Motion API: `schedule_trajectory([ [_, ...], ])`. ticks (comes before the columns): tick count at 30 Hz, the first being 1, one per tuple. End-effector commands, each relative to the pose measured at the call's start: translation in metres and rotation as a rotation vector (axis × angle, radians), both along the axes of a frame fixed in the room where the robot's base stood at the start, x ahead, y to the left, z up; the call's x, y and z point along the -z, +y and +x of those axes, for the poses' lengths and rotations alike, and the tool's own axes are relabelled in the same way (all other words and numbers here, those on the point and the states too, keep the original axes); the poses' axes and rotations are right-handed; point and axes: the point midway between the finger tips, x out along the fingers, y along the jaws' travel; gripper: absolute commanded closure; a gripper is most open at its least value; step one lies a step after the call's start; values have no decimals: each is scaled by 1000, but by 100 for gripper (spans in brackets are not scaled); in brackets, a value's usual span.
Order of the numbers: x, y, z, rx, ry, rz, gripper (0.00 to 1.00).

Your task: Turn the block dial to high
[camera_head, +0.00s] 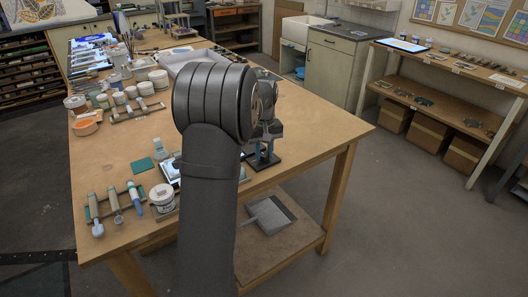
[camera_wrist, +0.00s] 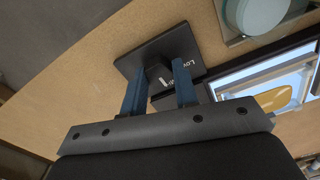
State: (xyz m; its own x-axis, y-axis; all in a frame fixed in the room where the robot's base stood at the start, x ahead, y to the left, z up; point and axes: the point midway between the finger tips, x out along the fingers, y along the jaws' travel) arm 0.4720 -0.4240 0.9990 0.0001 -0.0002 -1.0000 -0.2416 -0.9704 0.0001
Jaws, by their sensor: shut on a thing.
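The block dial (camera_wrist: 183,46) is a dark square plate with white lettering; "Low" reads near its right edge, and other lettering is partly hidden by a finger. My gripper (camera_wrist: 160,74) has its two blue fingers on either side of the dial's black knob (camera_wrist: 156,72) and is shut on it. The knob's exact setting cannot be told. In the head view the block dial (camera_head: 262,163) stands near the table's right edge, with my gripper (camera_head: 266,148) over it; my arm hides much of this.
The wooden table (camera_head: 310,140) has bare room to the right. A framed light panel (camera_wrist: 265,80) with a yellow piece lies beside the dial in the wrist view. A white jar (camera_head: 162,198), handled tools (camera_head: 115,204) and a green square (camera_head: 142,165) are left of my arm.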

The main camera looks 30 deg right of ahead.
Motion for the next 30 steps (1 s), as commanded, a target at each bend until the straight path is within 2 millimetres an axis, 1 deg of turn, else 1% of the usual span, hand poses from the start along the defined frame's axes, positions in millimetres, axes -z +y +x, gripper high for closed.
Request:
schedule_trajectory([
  [21,1,0,1,679,0,0,96],
  [30,1,0,1,926,0,0,96],
])
